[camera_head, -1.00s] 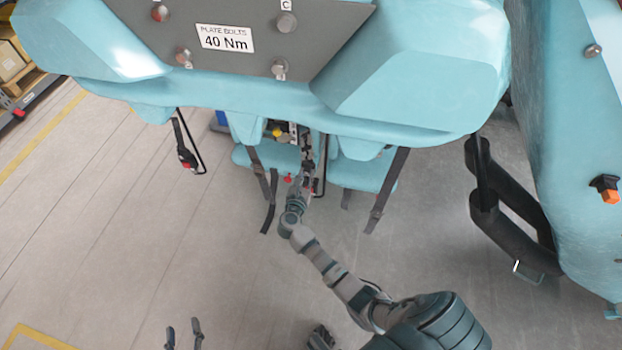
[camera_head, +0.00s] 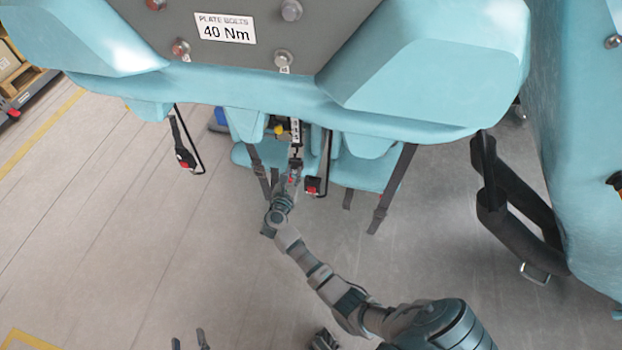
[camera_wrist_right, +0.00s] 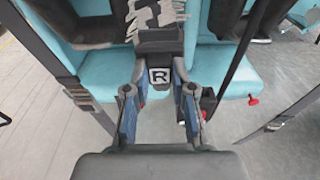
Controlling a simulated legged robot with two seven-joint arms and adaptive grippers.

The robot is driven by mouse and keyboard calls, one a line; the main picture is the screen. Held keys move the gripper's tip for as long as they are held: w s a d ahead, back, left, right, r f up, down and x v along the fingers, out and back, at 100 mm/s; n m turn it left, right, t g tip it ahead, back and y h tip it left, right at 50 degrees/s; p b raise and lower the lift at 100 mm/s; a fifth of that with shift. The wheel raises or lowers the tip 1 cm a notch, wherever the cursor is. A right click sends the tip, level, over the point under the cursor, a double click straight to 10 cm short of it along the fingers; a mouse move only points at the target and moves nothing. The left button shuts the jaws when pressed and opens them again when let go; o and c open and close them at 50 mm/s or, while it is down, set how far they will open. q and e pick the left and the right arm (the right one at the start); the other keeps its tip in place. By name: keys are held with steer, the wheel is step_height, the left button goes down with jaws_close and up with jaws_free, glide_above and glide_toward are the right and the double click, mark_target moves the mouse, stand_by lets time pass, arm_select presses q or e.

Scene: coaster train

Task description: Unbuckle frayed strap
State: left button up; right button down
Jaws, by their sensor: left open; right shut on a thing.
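The frayed strap (camera_head: 296,132), dark with pale ragged patches, hangs below the seat edge. It also shows at the top of the right wrist view (camera_wrist_right: 153,18). The buckle with a red button (camera_head: 313,186) hangs on a dark stalk just right of my right gripper, apart from the strap's end piece. It is partly hidden behind a finger in the wrist view. My left gripper (camera_head: 188,342) is open and empty at the bottom edge.
A teal seat with a grey plate marked "40 Nm" (camera_head: 224,28) overhangs the work area. Another red-button buckle (camera_head: 185,158) hangs at left, and a loose strap (camera_head: 392,190) at right. A black bent restraint bar (camera_head: 515,200) stands further right.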

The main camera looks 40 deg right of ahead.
arm_select(q)
steer(key=f+b, duration=0.2)
steer(key=f, duration=0.2)
steer(key=shift+s+f+b, duration=0.25)
steer(key=shift+b, duration=0.15)
arm_select(e)
steer(key=w+a, duration=0.3)
steer(key=shift+w+a, duration=0.25)
stand_by(0.7)
